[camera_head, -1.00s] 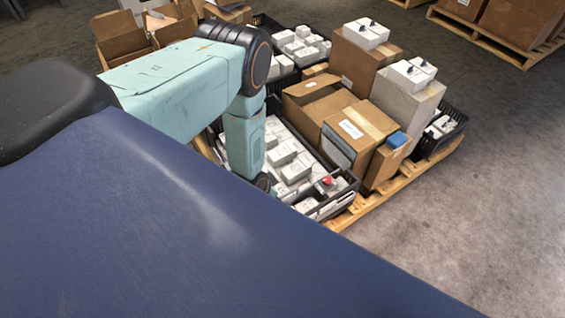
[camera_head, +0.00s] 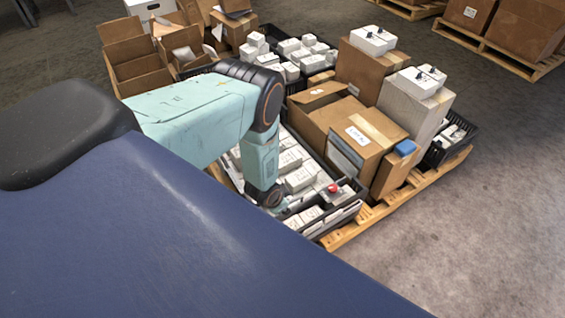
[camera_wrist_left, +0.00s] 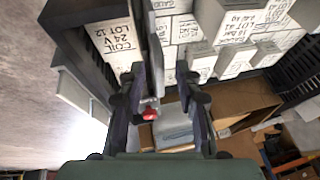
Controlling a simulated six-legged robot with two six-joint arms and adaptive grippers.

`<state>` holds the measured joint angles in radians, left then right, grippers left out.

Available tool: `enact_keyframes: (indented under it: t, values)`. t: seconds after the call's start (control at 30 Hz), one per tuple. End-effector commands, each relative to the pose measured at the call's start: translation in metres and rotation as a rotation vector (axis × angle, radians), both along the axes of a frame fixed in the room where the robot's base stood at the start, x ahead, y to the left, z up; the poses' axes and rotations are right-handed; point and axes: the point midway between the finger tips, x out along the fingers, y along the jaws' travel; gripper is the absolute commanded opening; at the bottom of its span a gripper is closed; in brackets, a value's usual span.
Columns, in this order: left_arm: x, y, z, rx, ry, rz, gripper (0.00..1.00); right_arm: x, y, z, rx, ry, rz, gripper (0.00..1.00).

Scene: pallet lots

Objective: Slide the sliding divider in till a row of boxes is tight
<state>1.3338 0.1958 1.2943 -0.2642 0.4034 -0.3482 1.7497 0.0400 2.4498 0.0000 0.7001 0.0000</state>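The black crate (camera_head: 352,212) of white boxes stands on a pallet in the head view, partly hidden behind my left arm. In the left wrist view my left gripper (camera_wrist_left: 158,74) points into the crate with its fingers apart. A thin dark upright plate, seemingly the sliding divider (camera_wrist_left: 154,62), shows between the fingers; I cannot tell whether they touch it. A red knob (camera_wrist_left: 150,114) sits close by, also visible in the head view (camera_head: 333,188). White boxes (camera_wrist_left: 178,30) stand right of the divider, and a box marked COIL (camera_wrist_left: 116,40) stands left of it. My right gripper is out of view.
Brown cartons (camera_head: 350,130) stand close beside the crate on the same pallet (camera_head: 375,213). Another crate of white boxes (camera_head: 300,48) is behind, and open cartons (camera_head: 135,60) are at the back left. The floor (camera_head: 480,220) at right is clear.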

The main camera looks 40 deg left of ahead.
Motion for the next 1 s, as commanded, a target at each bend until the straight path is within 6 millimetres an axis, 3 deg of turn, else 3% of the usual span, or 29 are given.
enact_keyframes:
  t: [0.2,0.6,1.0]
  values:
    - [-0.0002,-0.0002,0.0003,-0.001,0.000,0.000,0.33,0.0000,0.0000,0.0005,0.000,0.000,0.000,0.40]
    - [-0.0003,-0.0002,0.0004,-0.001,0.000,0.000,0.00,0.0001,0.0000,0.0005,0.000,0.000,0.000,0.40]
    - [-0.0003,-0.0001,0.0003,-0.001,0.000,0.000,0.00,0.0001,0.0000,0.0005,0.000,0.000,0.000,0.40]
